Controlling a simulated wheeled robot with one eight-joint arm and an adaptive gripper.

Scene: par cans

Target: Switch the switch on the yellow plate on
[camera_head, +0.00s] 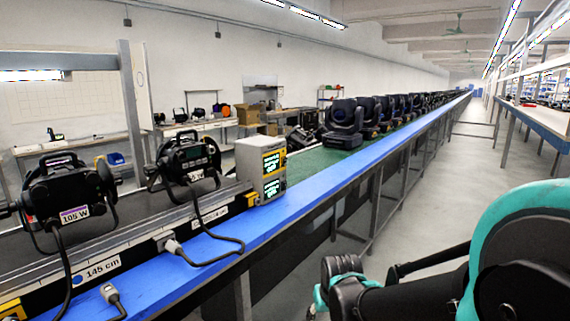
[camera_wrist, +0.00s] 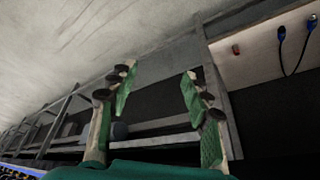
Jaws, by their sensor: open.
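A yellow and black piece (camera_head: 12,309) shows cut off at the lower left corner in the head view; I cannot tell if it is the yellow plate. A beige box (camera_head: 248,160) stands on the bench with yellow-framed faces and green displays. No switch can be clearly made out in the head view. In the wrist view my gripper (camera_wrist: 160,72) is open, its two green-padded fingers apart with nothing between them. A small red part (camera_wrist: 236,49) sits on a pale panel (camera_wrist: 262,62) at the upper right, beyond the right finger and apart from it.
A long bench with a blue edge (camera_head: 290,205) runs into the distance, with a row of black lamps (camera_head: 342,122) on it. Two black par cans (camera_head: 70,190) stand at the left, with cables hanging over the edge. The grey aisle floor (camera_head: 450,190) at the right is clear.

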